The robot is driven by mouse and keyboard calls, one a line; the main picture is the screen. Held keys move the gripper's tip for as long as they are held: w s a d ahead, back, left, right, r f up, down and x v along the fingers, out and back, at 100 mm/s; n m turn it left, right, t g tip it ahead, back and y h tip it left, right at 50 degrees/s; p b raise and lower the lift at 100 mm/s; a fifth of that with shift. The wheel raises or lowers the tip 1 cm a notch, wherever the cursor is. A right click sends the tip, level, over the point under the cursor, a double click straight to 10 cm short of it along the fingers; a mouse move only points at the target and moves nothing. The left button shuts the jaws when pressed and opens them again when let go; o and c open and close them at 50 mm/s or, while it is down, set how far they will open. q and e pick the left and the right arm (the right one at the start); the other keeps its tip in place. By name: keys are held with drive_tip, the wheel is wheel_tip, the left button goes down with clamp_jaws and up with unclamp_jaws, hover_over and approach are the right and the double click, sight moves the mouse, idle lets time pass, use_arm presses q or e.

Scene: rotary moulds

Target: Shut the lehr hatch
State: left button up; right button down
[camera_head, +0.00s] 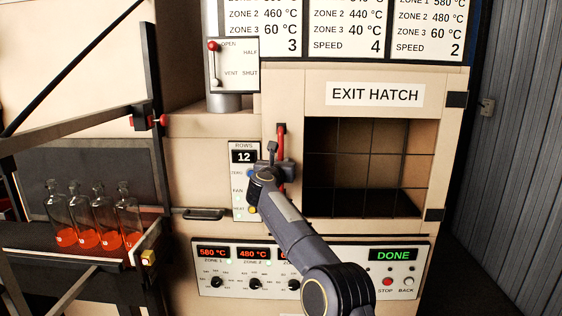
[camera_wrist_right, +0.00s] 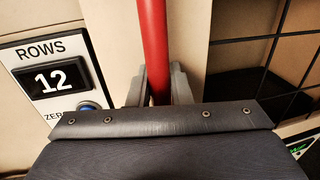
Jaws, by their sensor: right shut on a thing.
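The lehr's exit hatch (camera_head: 374,94) is a cream panel under the EXIT HATCH label, with a gridded dark window or opening (camera_head: 370,160) and black hinge-like fittings (camera_head: 456,99) on its right. A vertical red handle (camera_head: 281,134) stands at its left. My right gripper (camera_head: 280,174) is shut on this handle. In the right wrist view the red handle (camera_wrist_right: 153,45) runs between its two grey fingers (camera_wrist_right: 155,85). I cannot tell whether a narrow gap remains at the hatch's edge. My left gripper is not in view.
A ROWS panel (camera_head: 244,180) reading 12 is close left of the right gripper. A control panel (camera_head: 225,280) reading DONE lies below. A red-knobbed lever (camera_head: 213,47) is above left. Several glass bottles (camera_head: 88,218) with orange bottoms stand at the left inside dark framing.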

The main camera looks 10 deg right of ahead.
drive_tip(key=shift+d+r, duration=0.1)
drive_tip(key=shift+r, duration=0.1)
drive_tip(key=c, duration=1.6)
unclamp_jaws()
drive_tip(key=shift+w+f, duration=0.15)
drive_tip(key=shift+w, duration=0.05)
drive_tip(key=shift+c, duration=0.2)
drive_tip(key=shift+f, duration=0.15)
drive_tip(key=b+v, duration=0.5)
drive_tip(key=v, duration=0.2)
drive_tip(key=shift+s+a, duration=0.25)
drive_tip(key=shift+s, duration=0.05)
